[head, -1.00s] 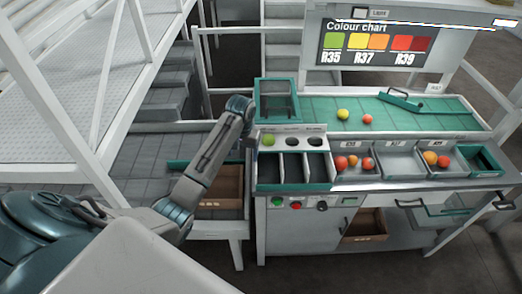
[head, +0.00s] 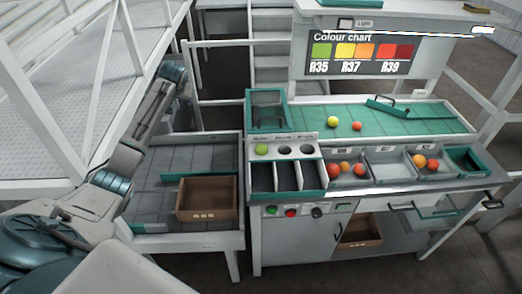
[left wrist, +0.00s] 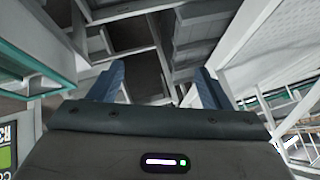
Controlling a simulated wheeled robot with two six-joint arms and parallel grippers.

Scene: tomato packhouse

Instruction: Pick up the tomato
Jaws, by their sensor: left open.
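A yellow tomato (head: 333,121) and an orange-red tomato (head: 357,126) lie apart on the green sorting surface (head: 400,116). A green tomato (head: 262,149) sits at the left hole of the panel with round holes. Several orange and red tomatoes (head: 335,170) lie in the left grey bin, and more (head: 432,164) lie in a bin further right. My left gripper (head: 174,70) is raised at the left by the white railing, far from the tomatoes. In the left wrist view its blue fingers (left wrist: 158,85) are apart with nothing between them. My right gripper is not seen.
A brown crate (head: 207,199) stands on the low side table at the left. Another box (head: 361,231) is on the shelf below the bench. White railings and steps stand behind my left arm. A colour chart (head: 362,55) stands behind the bench. The middle bin (head: 391,166) looks empty.

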